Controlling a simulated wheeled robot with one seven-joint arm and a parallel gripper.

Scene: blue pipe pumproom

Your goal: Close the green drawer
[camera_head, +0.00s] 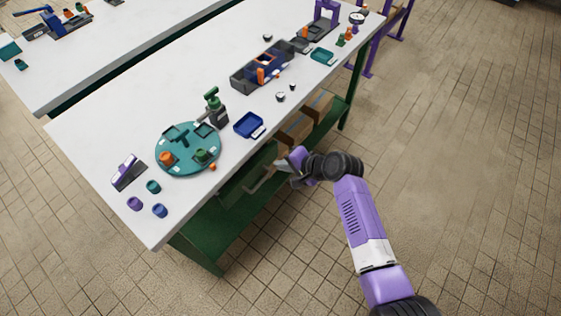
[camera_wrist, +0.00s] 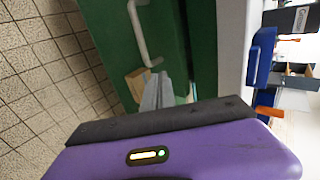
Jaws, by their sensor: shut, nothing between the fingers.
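The green drawer (camera_head: 237,197) is under the near side of the white table, and how far it stands open is hard to tell. Its pale bar handle (camera_head: 262,180) faces outward. In the wrist view the drawer's green front (camera_wrist: 104,32) fills the upper middle, with the curved handle (camera_wrist: 140,36) on it. My gripper (camera_head: 288,164) is at the table's near edge, just right of the handle. In the wrist view its grey fingers (camera_wrist: 155,93) are together and empty, apart from the handle, pointing toward the green surface.
On the white table (camera_head: 110,105) are a teal round tray (camera_head: 176,165), a blue tray (camera_head: 247,125) and several small parts. The tiled floor on the right is open.

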